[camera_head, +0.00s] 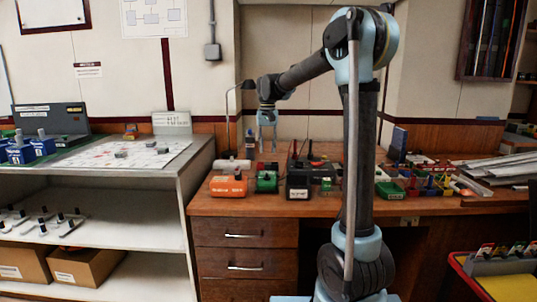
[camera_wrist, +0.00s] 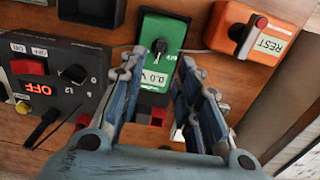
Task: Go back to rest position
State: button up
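My gripper (camera_head: 267,132) hangs pointing down above the left half of the wooden desk (camera_head: 245,207). In the wrist view my gripper (camera_wrist: 160,68) is open, its two fingers apart with nothing held between them. A green box (camera_wrist: 163,32) with a black knob and a "0.0 V" label lies beyond and between the fingertips. An orange box (camera_wrist: 262,32) labelled "REST" with a red-topped switch is to its right; it also shows in the head view (camera_head: 229,187). A black box (camera_wrist: 58,72) with a red "OFF" display is to the left.
Behind the boxes stands a thin dark lamp (camera_head: 228,118). A grey shelf unit (camera_head: 180,170) with papers on top is at left. Small coloured parts (camera_head: 430,186) and stacked pale strips (camera_head: 500,168) crowd the desk's right.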

jog(key=s+d+f+t, duration=0.1)
jog(key=s+d+f, duration=0.1)
jog(key=s+d, duration=0.65)
jog(key=s+d+f, duration=0.1)
jog(key=s+d, duration=0.5)
jog(key=s, duration=0.5)
jog(key=s+d+f, duration=0.3)
jog(key=s+f, duration=0.5)
jog(key=s, duration=0.1)
jog(key=s+d+f+t, duration=0.1)
jog(key=s+d+f, duration=0.3)
jog(key=s+f, duration=0.4)
jog(key=shift+s, duration=0.45)
jog(key=shift+d, duration=0.1)
jog(key=shift+w+f, duration=0.25)
jog(key=shift+w, duration=0.2)
